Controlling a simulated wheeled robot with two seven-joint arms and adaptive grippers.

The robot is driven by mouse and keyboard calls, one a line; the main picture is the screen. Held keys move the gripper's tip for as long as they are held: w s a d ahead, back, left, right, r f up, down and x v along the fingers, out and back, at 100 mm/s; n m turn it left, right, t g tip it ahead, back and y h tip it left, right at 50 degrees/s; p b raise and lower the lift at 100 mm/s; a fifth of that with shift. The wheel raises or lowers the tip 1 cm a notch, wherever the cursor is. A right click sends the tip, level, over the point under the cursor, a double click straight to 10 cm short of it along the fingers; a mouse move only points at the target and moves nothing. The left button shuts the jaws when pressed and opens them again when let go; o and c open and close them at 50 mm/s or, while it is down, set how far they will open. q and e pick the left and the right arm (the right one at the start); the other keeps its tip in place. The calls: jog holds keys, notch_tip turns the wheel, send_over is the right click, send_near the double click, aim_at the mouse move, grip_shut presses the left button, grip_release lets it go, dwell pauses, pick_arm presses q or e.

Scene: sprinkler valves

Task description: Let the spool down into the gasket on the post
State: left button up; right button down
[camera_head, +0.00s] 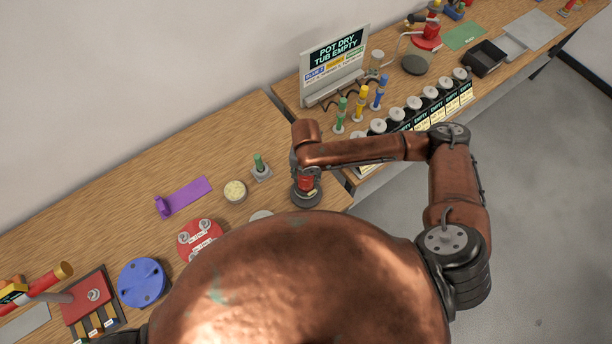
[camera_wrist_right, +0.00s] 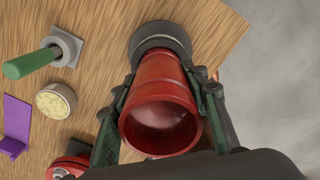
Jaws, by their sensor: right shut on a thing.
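The red spool (camera_wrist_right: 158,100) is a hollow cylinder, seen nearly end-on in the right wrist view. My right gripper (camera_wrist_right: 158,92) is shut on it, one finger on each side. Beyond its far end is a dark grey round ring (camera_wrist_right: 148,40), which looks like the gasket. In the head view, the spool (camera_head: 306,183) stands about upright over the dark ring (camera_head: 297,199), below my right wrist. I cannot tell whether its lower end is inside the ring or just above it. The post is hidden. My left gripper is not in view.
Left of the ring are a green-handled valve (camera_head: 260,168), a round pale-topped tub (camera_head: 235,191) and a purple bracket (camera_head: 184,197). A red disc (camera_head: 200,238) lies nearer me. A row of white-capped bottles (camera_head: 413,103) stands on the bench at right. The bench edge is close by.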

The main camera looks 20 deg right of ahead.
jog(key=shift+f+b, duration=0.35)
jog(key=shift+f, duration=0.4)
jog(key=c, duration=1)
grip_release()
jog(key=shift+c, duration=0.2)
jog(key=shift+f, duration=0.1)
notch_tip(320, 180, up, 8)
jog(key=p, duration=0.8)
